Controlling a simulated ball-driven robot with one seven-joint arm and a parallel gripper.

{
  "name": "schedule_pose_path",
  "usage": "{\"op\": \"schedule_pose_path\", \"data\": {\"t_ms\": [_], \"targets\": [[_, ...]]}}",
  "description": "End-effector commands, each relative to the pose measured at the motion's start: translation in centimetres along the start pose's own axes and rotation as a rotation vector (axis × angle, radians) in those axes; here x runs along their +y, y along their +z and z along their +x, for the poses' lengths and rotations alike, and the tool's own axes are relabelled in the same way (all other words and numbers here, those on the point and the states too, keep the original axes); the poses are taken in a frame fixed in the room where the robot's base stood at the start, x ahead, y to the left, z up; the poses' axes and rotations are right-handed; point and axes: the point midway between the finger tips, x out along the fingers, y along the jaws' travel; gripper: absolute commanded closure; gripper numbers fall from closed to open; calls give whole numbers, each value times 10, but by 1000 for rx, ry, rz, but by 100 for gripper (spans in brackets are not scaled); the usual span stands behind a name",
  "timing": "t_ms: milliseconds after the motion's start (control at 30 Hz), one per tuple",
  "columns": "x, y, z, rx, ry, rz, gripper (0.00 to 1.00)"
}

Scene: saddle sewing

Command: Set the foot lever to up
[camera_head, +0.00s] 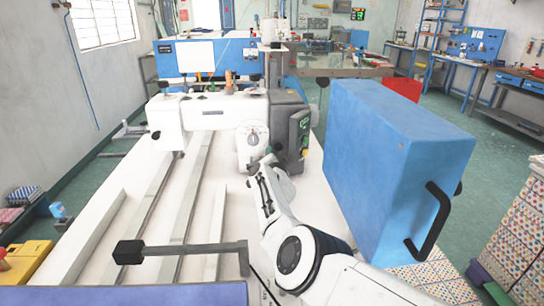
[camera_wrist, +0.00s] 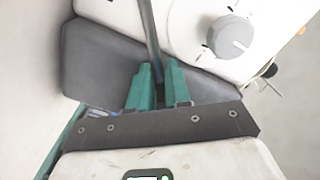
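The sewing machine's white head (camera_head: 215,112) spans the table, with a round knob (camera_head: 252,135) on its end. In the wrist view the same white housing shows a grey knob (camera_wrist: 230,37). A thin dark rod (camera_wrist: 148,25), which looks like the foot lever, runs down from the top edge to between my gripper's green fingers (camera_wrist: 157,80). The fingers are close together on either side of the rod; whether they press on it is unclear. In the head view my gripper (camera_head: 266,161) is just below the knob, its fingertips hard to make out. The lever is not distinguishable there.
A large blue box (camera_head: 375,165) with a black handle stands close to the right of my arm. A dark grey housing with a control panel (camera_head: 298,138) is just behind my gripper. White rails (camera_head: 190,195) run along the table at left. A black-ended bar (camera_head: 180,250) crosses in front.

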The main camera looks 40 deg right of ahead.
Motion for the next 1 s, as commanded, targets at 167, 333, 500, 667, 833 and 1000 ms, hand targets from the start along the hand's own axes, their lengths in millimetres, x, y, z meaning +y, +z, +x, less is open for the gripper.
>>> {"op": "schedule_pose_path", "data": {"t_ms": [167, 333, 500, 667, 833, 1000], "targets": [[0, -17, 3, 32, -1, 1, 62], [0, -16, 3, 32, 0, 2, 48], [0, -16, 3, 31, 0, 2, 48], [0, -17, 0, 30, 1, 1, 48], [-2, -16, -10, 26, 3, 0, 48], [-5, -12, -26, 16, 0, 0, 48]]}}
